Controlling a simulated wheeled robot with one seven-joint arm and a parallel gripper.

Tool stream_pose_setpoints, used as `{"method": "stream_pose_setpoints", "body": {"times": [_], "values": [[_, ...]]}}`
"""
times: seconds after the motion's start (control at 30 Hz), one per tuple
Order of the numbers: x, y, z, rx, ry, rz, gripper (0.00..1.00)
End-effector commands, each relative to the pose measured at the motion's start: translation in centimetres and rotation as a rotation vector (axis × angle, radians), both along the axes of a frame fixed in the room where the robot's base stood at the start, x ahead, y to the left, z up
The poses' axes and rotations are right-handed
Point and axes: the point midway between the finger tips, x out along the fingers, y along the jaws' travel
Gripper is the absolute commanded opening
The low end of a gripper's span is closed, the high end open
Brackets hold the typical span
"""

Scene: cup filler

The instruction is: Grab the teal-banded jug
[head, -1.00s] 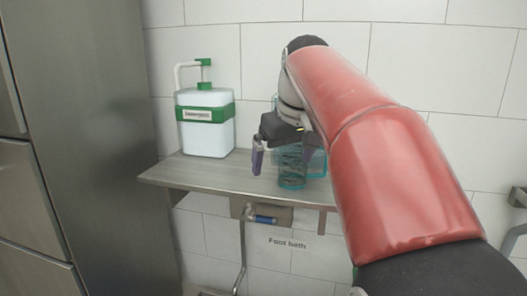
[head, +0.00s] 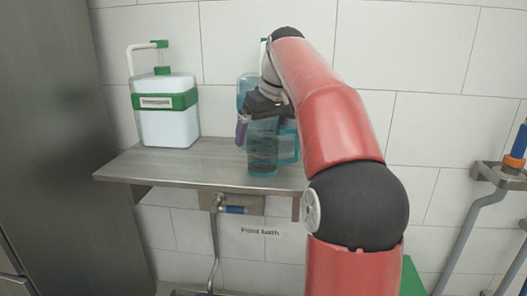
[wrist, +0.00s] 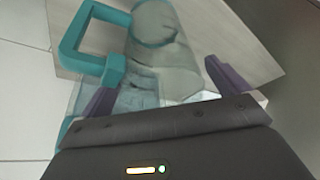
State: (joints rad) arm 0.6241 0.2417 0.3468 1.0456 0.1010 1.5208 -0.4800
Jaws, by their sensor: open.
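The clear teal-banded jug (head: 262,155) stands upright on the steel shelf, with its teal handle on the right in the head view. My gripper (head: 264,128) is open at the jug's upper part, with one purple finger just left of it; the other finger is mostly hidden. In the wrist view the clear jug body (wrist: 165,65) lies between the spread fingers of my gripper (wrist: 160,80). The teal handle (wrist: 70,45) is outside the left finger. I cannot tell whether either finger touches the jug.
The steel shelf (head: 130,165) has free room left of the jug. A white pump container (head: 168,125) with a green band stands at its left end. A bluish clear container (head: 244,88) is partly hidden behind my gripper. The tiled wall is close behind.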

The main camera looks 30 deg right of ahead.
Motion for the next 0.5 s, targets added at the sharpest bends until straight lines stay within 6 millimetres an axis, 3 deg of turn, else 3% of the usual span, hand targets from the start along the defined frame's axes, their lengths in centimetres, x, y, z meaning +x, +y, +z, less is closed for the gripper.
{"method": "stream_pose_setpoints", "body": {"times": [0.3,0.5], "values": [[0.24,0.04,-0.59,0.000,-0.001,-0.001,1.00],[0.24,0.05,-0.58,0.000,-0.001,-0.001,0.74]]}}
